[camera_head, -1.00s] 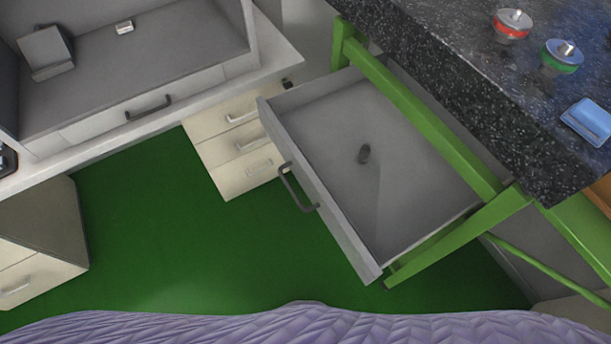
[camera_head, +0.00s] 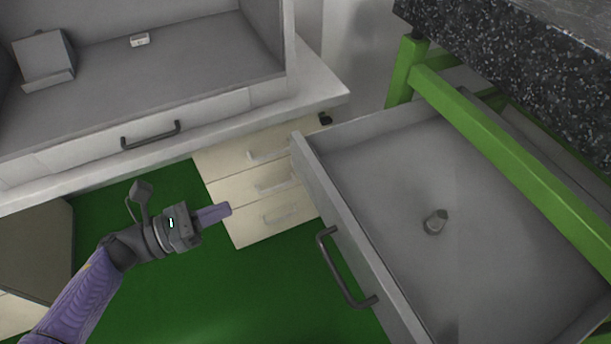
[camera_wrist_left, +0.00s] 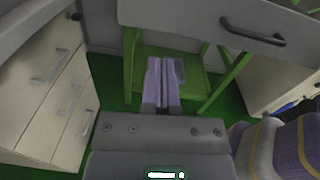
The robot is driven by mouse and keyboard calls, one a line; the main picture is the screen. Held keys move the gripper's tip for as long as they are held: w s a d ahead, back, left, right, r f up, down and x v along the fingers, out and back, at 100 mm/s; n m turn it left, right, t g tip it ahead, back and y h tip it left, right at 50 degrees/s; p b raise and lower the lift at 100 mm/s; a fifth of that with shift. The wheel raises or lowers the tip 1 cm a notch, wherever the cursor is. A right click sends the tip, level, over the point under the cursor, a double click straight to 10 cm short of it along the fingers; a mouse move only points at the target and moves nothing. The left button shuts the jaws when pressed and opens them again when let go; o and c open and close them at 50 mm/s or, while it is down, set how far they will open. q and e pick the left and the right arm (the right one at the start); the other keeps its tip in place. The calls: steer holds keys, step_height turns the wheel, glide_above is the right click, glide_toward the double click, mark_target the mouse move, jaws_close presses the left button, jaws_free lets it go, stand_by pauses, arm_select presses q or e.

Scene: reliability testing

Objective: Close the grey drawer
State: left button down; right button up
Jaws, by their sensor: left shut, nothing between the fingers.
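The grey drawer (camera_head: 385,180) stands pulled out under the dark stone worktop at the right of the head view. Its dark handle (camera_head: 340,270) is on the front panel, facing left. A small dark grey object (camera_head: 436,221) is inside it. My left gripper (camera_head: 222,212) is shut and empty, to the left of the drawer front and apart from it. In the left wrist view its lilac fingers (camera_wrist_left: 163,85) are together, and the drawer front (camera_wrist_left: 180,15) with its handle (camera_wrist_left: 253,32) shows beyond them at the top. My right gripper is not in view.
A green frame (camera_head: 500,160) supports the speckled worktop (camera_head: 520,70) over the drawer. A cream drawer cabinet (camera_head: 265,185) stands behind my left gripper. A grey bench (camera_head: 150,85) with its own handled drawer lies at the upper left. Green floor (camera_head: 270,290) is open between.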

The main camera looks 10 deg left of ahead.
mark_target(308, 179)
arm_select(q)
steer(key=shift+m, duration=0.5)
steer(key=x, duration=1.3)
steer(key=shift+s+d+r, duration=0.15)
steer(key=shift+s+d, duration=0.1)
steer(key=shift+w+d, duration=0.25)
steer(key=shift+d, duration=0.15)
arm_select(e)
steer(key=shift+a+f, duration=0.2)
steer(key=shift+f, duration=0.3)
arm_select(q)
steer(key=shift+w+d, duration=0.1)
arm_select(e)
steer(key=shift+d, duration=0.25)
